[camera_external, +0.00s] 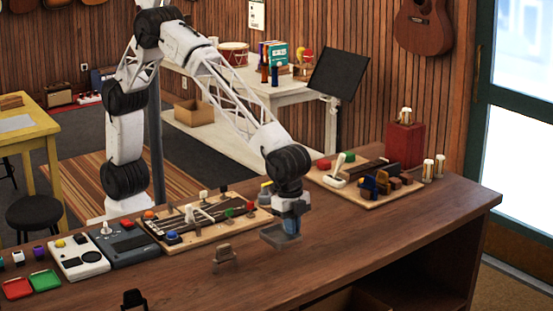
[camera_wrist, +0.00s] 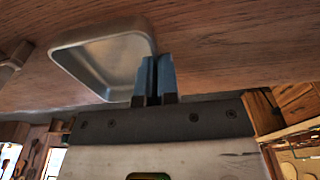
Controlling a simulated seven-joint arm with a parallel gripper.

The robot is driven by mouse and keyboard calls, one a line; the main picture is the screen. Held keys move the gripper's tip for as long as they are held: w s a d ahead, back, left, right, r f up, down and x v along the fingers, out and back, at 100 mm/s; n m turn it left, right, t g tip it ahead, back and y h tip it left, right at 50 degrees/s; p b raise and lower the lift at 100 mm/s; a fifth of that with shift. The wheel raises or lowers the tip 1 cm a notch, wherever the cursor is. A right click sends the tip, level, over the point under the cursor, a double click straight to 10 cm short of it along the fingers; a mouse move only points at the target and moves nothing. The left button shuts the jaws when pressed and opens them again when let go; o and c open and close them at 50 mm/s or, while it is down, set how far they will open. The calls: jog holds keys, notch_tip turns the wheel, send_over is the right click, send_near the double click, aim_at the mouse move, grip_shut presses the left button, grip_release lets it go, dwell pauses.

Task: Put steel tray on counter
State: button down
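The steel tray (camera_external: 271,239) is a small grey square tray with raised walls, over the front-middle of the dark wood counter (camera_external: 370,230). In the wrist view the tray (camera_wrist: 95,66) is left of the fingers, its near right rim at the fingertips. My gripper (camera_external: 293,224) points down with its blue fingers close together on the tray's rim. The fingers also show in the wrist view (camera_wrist: 157,72). I cannot tell whether the tray's underside touches the counter or hangs just above it.
A wooden board with small parts (camera_external: 205,217) lies left of my gripper, and another loaded board (camera_external: 378,197) lies behind right. A small brown stand (camera_external: 223,257) is close on the left.

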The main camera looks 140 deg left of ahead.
send_over(310, 257)
jog(key=shift+s+f, duration=0.15)
jog(key=shift+f, duration=0.15)
jog(key=shift+f, duration=0.1)
jog(key=shift+f, duration=1.65)
jog(key=shift+f, duration=0.15)
jog(key=c, duration=1.4)
grip_release()
jog(key=shift+o, duration=0.2)
notch_tip(310, 257, up, 12)
jog(key=s, duration=0.1)
jog(key=shift+s, duration=0.25)
